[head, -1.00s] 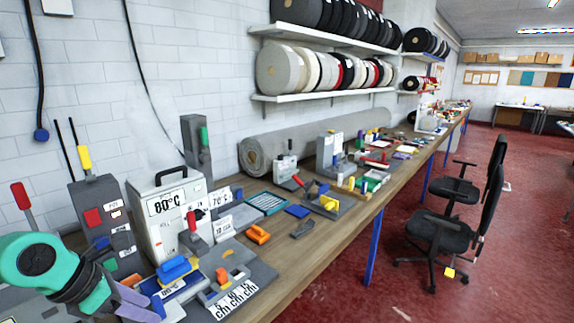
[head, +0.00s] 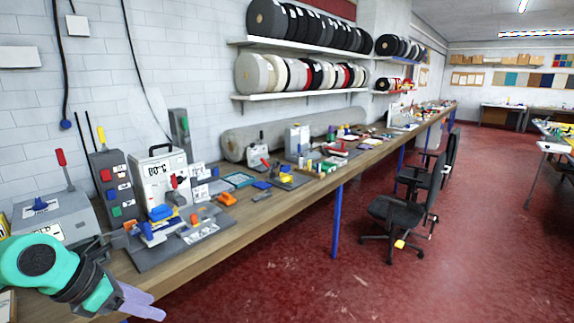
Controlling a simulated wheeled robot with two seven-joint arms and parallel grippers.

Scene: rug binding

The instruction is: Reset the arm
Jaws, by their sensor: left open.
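My left arm comes in at the lower left of the head view, teal and dark grey. Its left gripper (head: 140,302) has pale purple fingers pointing down and right. It is empty and hangs by the front edge of the workbench (head: 225,220), apart from the tools on it. The fingers overlap in this view, so the gap between them is hard to see. My right gripper is not in view.
A grey fixture plate (head: 180,240) with blue and orange parts lies near the gripper. A white box (head: 162,185) and a grey switch box (head: 114,188) stand behind. Black chairs (head: 400,215) stand on the open red floor (head: 300,275).

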